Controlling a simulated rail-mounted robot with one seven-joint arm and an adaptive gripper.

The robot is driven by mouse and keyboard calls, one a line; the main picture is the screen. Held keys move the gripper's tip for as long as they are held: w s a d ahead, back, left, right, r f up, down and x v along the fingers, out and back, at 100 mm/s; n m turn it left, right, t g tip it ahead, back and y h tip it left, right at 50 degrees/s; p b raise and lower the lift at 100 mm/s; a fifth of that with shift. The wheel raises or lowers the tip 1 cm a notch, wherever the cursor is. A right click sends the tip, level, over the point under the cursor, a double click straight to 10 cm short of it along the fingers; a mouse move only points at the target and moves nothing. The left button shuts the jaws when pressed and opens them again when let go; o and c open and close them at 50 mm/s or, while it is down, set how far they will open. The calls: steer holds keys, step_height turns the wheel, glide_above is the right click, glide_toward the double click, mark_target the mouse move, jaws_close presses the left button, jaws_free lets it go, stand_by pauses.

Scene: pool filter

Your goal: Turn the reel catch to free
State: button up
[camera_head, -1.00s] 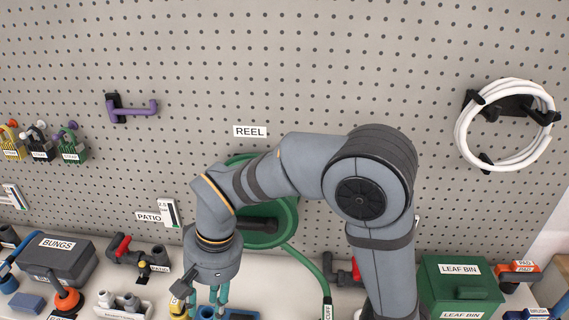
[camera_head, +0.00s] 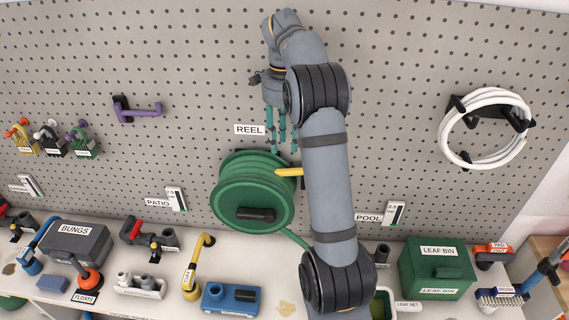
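The green hose reel (camera_head: 238,187) is mounted on the pegboard below the REEL label (camera_head: 250,130). A yellow lever (camera_head: 288,172), which looks like the reel catch, sticks out at the reel's upper right and lies nearly level. Its right end is close to a dark bracket, partly hidden by my arm. My gripper (camera_head: 283,150) points down above the lever, with its teal fingers spread apart and nothing between them. A gap shows between the fingertips and the lever; how far they stand from the board is hard to tell.
My arm hides the board right of the reel. A black handle (camera_head: 255,214) sticks out from the reel's front. The bench below holds a blue box (camera_head: 230,298), a yellow pipe (camera_head: 198,262) and a green leaf bin (camera_head: 437,268).

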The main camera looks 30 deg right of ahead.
mark_target(284, 171)
step_height(284, 171, down, 10)
steer(key=shift+r, duration=0.1)
steer(key=c, duration=0.3)
stand_by(0.3)
jaws_close()
stand_by(0.4)
